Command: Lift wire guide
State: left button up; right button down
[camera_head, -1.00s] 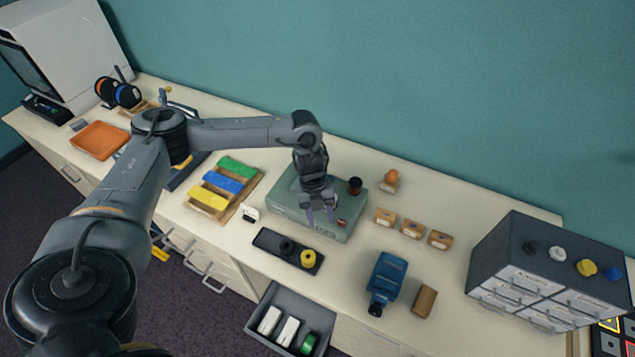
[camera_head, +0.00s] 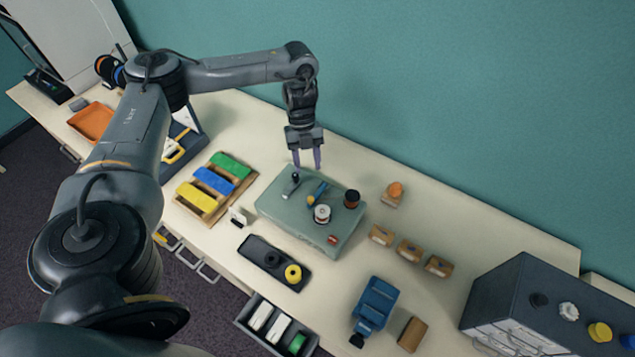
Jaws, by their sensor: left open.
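A grey-green box-like station (camera_head: 280,205) sits mid-counter. On its top are a small pale piece with a black knob (camera_head: 292,184), a blue-and-orange piece (camera_head: 317,193), a white-rimmed spool (camera_head: 321,214) and a dark round piece (camera_head: 352,198). I cannot tell for certain which of these is the wire guide. My left gripper (camera_head: 307,164) is open and empty, fingers pointing down, above the far left part of the station. It appears apart from the pieces. My right gripper is not in view.
Left of the station is a wooden rack (camera_head: 190,206) with green, blue and yellow blocks. In front are a black tray (camera_head: 266,268) and an open drawer (camera_head: 249,311). A blue device (camera_head: 375,303) and a dark drawer cabinet (camera_head: 500,290) stand to the right.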

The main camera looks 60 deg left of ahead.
aim_at(311, 199)
pick_arm(q)
jog(key=x, duration=0.3)
jog(key=b+x, duration=0.1)
jog(key=x, duration=0.5)
jog(key=shift+s+d+b, duration=0.15)
jog(key=shift+s+b, duration=0.15)
jog(key=shift+x, duration=0.85)
grip_shut()
